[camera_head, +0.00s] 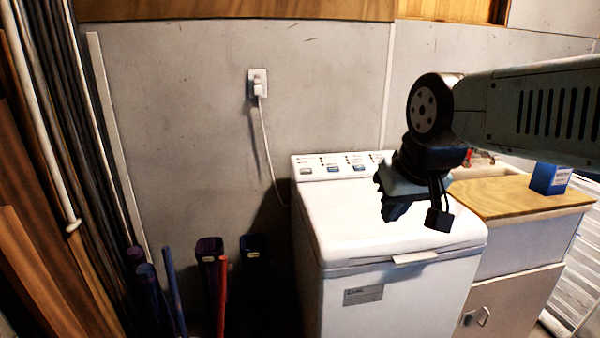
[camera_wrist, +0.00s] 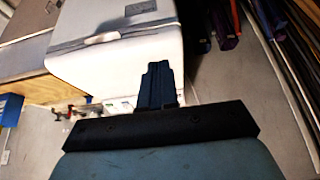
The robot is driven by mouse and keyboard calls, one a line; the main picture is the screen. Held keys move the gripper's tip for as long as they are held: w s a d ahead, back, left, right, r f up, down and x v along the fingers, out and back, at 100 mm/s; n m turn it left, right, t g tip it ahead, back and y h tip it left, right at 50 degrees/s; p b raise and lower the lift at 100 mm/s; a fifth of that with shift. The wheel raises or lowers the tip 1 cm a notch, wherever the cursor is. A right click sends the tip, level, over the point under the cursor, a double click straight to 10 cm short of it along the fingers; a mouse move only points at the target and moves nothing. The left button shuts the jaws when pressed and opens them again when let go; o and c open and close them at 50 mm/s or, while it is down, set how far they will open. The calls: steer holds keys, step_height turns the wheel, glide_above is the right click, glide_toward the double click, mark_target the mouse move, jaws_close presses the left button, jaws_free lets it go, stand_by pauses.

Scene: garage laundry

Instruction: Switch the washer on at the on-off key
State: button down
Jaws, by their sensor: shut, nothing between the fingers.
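The white top-loading washer (camera_head: 345,215) stands against the back wall with its lid down. Its control panel (camera_head: 318,162) runs along the back edge and carries several small keys, one dark and others bluish (camera_head: 333,169). I cannot tell which one is the on-off key. My gripper (camera_head: 393,212) hangs above the lid, to the right of the visible keys, and hides the panel's right part. In the wrist view the fingers (camera_wrist: 157,84) are together and empty over the washer (camera_wrist: 115,65), and the panel (camera_wrist: 122,103) is mostly hidden behind the gripper's body.
A wood-topped cabinet (camera_head: 510,197) with a blue box (camera_head: 550,179) stands right of the washer. A plugged-in cord (camera_head: 266,135) runs from the wall outlet (camera_head: 257,80) down behind the washer. Boards and long items (camera_head: 40,170) lean at the left.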

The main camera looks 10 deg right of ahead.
steer(key=w+d+f+n, duration=0.1)
steer(key=w+d, duration=0.1)
steer(key=w, duration=0.8)
steer(key=w+d+f+n+h, duration=0.1)
steer(key=w+d+n, duration=0.1)
steer(key=w, duration=0.8)
steer(key=w+d+f+n, duration=0.1)
steer(key=w+d, duration=0.1)
steer(key=w, duration=0.8)
steer(key=n+t+h, duration=0.3)
steer(key=n+h, duration=0.4)
steer(key=n, duration=0.4)
glide_above(306, 171)
steer(key=s, duration=0.5)
steer(key=f, duration=0.5)
steer(key=shift+a+f, duration=0.25)
steer(key=shift+a, duration=0.05)
steer(key=shift+w+f, duration=0.55)
steer(key=shift+f, duration=0.8)
steer(key=shift+w+f, duration=0.5)
steer(key=shift+f, duration=0.85)
steer(key=shift+w+f, duration=0.55)
steer(key=shift+f, duration=0.8)
